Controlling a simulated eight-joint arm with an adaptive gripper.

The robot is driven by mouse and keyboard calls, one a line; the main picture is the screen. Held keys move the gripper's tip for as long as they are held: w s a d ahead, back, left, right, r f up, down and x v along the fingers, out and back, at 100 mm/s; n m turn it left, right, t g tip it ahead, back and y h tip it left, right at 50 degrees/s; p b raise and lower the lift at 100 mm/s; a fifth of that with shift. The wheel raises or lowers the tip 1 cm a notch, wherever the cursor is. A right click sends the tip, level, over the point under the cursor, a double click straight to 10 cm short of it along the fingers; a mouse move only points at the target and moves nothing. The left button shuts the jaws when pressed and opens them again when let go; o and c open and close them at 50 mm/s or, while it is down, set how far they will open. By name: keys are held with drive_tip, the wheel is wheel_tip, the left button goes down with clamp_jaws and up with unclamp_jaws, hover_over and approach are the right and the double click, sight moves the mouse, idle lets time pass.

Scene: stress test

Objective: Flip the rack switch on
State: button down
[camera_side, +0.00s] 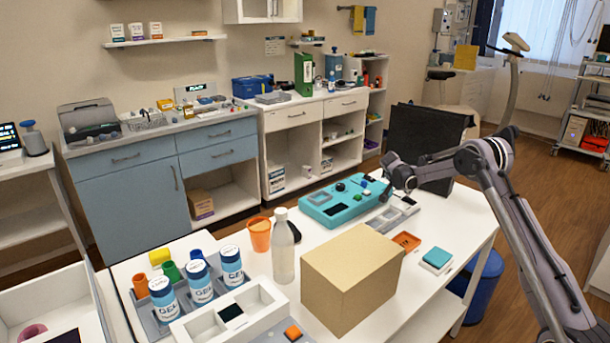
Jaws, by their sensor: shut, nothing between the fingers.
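A teal control box (345,205) lies on the white table, with a black knob (340,187), a small green part and a small blue part on its top. I cannot tell which of these, if any, is the rack switch, or how it is set. My gripper (384,197) is at the right end of the box, pointing down, shut and empty. It is small in the view, and I cannot tell whether it touches the box. My arm comes in from the right.
A tan carton (350,275) stands in front of the box, and a clear bottle (283,247) and an orange cup (259,235) stand to its left. A grey tray (408,206) lies beside my gripper. A dark upright panel (425,140) stands behind it.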

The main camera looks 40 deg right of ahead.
drive_tip(key=shift+w+f, duration=0.1)
drive_tip(key=shift+f, duration=0.65)
drive_tip(key=shift+w+f+g, duration=0.15)
drive_tip(key=shift+f+g, duration=0.1)
drive_tip(key=shift+g, duration=0.05)
